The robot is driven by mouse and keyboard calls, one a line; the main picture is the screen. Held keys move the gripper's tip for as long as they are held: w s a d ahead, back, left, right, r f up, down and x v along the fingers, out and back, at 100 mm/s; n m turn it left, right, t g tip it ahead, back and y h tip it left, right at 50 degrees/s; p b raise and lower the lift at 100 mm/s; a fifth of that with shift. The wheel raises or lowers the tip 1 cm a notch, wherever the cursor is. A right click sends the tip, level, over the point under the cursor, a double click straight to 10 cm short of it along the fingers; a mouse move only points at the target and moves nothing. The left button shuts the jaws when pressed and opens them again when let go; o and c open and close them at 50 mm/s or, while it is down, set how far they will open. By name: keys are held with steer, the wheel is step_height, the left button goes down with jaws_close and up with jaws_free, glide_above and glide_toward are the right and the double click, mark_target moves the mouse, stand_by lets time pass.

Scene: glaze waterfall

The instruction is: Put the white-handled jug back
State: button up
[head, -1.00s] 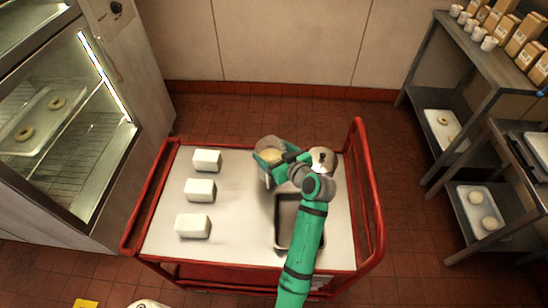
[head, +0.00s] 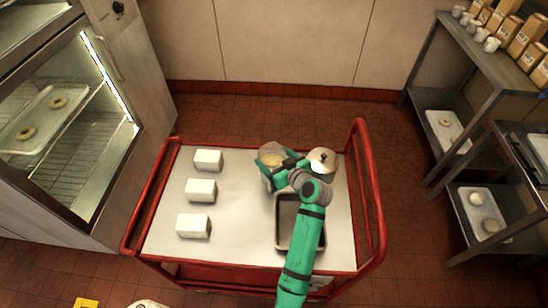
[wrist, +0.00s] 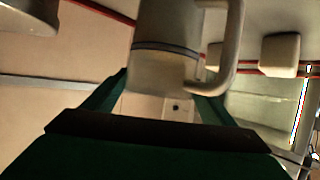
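The jug (head: 270,150), with a pale yellow content, is at the back middle of the cart in the head view. My gripper (head: 270,168) is at its near side and partly covers it. In the wrist view the jug (wrist: 165,65) is between my two green fingers (wrist: 163,95), which meet its sides. Its pale handle (wrist: 235,45) is on the right, outside the fingers. The gripper looks shut on the jug's body. I cannot tell whether the jug's base touches the cart.
A glass-doored cabinet (head: 75,130) stands left, shelving (head: 425,98) right. The cart's middle is clear.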

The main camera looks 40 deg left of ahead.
steer(key=shift+o, duration=1.4)
steer(key=shift+d, duration=0.1)
steer(key=v, duration=1.2)
steer(key=shift+w+r, duration=0.1)
